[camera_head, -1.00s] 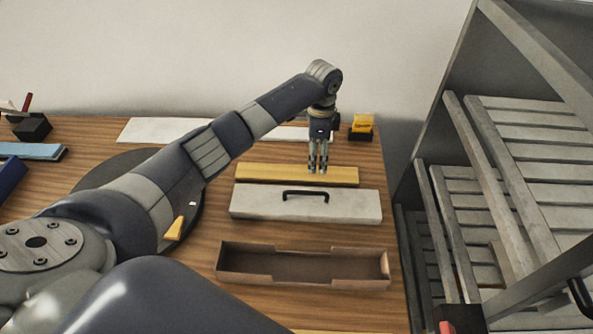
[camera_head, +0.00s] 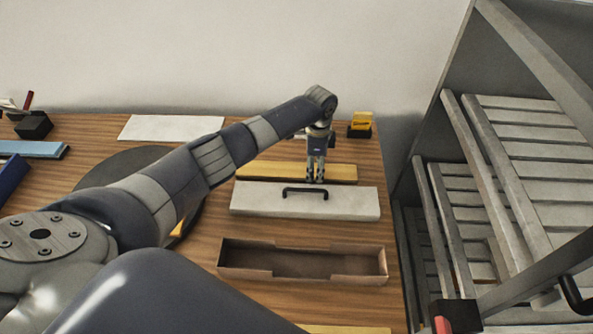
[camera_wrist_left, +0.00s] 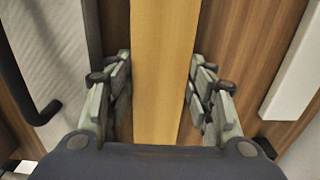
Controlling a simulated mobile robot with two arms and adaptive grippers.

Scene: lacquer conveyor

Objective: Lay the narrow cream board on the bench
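A narrow yellow-tan board (camera_head: 270,171) lies on the wooden bench (camera_head: 205,275), behind a white lidded board with a black handle (camera_head: 255,201). My left gripper (camera_head: 316,181) points down over the yellow-tan board. In the left wrist view my left gripper (camera_wrist_left: 160,95) is open, with one finger on each side of this board (camera_wrist_left: 158,60); I cannot tell whether they touch it. A flat whitish board (camera_head: 170,128) lies at the back of the bench, partly hidden by my arm. I cannot tell which board is called cream. My right gripper is not in view.
An open brown box (camera_head: 300,281) stands in front of the white lidded board. A grey slatted rack (camera_head: 540,150) stands at the right. A dark round disc (camera_head: 110,165) lies under my left arm. A yellow block on a black base (camera_head: 361,124) is at the back right.

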